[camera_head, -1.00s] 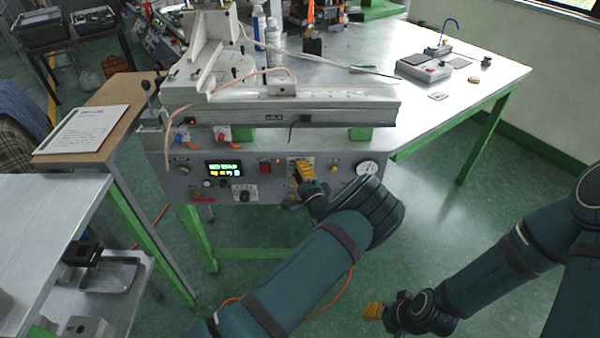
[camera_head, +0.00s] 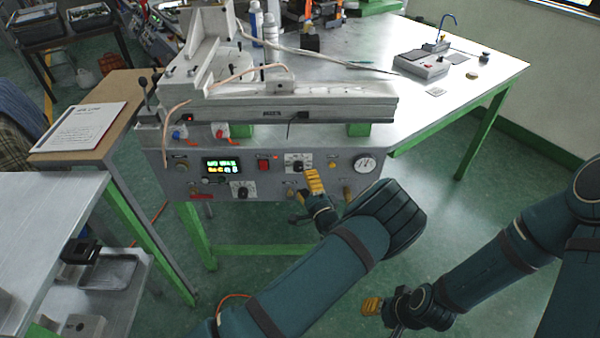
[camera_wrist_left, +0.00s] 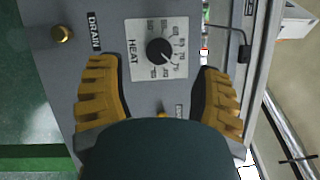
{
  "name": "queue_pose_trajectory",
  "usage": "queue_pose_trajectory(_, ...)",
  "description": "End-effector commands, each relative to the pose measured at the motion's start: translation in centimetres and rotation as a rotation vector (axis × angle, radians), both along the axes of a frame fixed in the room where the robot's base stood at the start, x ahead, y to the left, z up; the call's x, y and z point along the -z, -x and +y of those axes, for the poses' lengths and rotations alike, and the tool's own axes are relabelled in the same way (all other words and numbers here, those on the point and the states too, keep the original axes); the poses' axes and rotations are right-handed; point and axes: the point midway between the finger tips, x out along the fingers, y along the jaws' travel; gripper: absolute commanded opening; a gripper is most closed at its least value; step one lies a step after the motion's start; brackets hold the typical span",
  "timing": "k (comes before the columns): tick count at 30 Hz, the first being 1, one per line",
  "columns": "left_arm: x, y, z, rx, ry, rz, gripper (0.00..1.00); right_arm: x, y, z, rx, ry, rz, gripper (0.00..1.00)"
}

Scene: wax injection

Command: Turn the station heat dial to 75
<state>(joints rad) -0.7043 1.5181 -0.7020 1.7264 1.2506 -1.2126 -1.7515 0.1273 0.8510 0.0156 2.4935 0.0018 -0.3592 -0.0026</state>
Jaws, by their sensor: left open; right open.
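The heat dial (camera_head: 298,163) is a black knob on a white scale plate on the station's grey front panel. In the left wrist view the knob (camera_wrist_left: 160,51) lies beside the word HEAT; its exact setting is too small to read. My left gripper (camera_head: 314,180) is open, just below and to the right of the dial in the head view. In the left wrist view its two yellow fingers (camera_wrist_left: 158,85) stand apart on either side of the knob's plate, with no clear contact with the knob. My right gripper (camera_head: 372,306) is open and empty, low over the floor.
The panel also holds a lit green display (camera_head: 221,166), a red switch (camera_head: 263,165), a second dial (camera_head: 242,191) and a pressure gauge (camera_head: 364,164). A brass knob (camera_wrist_left: 62,34) sits by the DRAIN label. The floor right of the station is clear.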

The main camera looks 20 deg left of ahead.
Motion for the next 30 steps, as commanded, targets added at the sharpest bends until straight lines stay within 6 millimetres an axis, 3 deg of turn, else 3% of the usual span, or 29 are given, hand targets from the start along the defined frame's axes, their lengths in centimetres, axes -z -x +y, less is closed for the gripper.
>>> queue_pose_trajectory(3,0.1,1.8,-1.5,0.002,-0.001,0.001,0.66,0.0,0.0,0.0,0.0,0.0,0.0,0.47)
queue_pose_trajectory(10,0.4,3.9,-3.2,0.0,0.0,0.0,0.66,0.0,0.0,0.0,0.0,0.0,0.0,0.47)
queue_pose_trajectory(30,0.8,4.3,-3.1,-0.001,0.022,0.008,0.66,0.0,0.0,0.0,0.0,0.0,0.0,0.47)
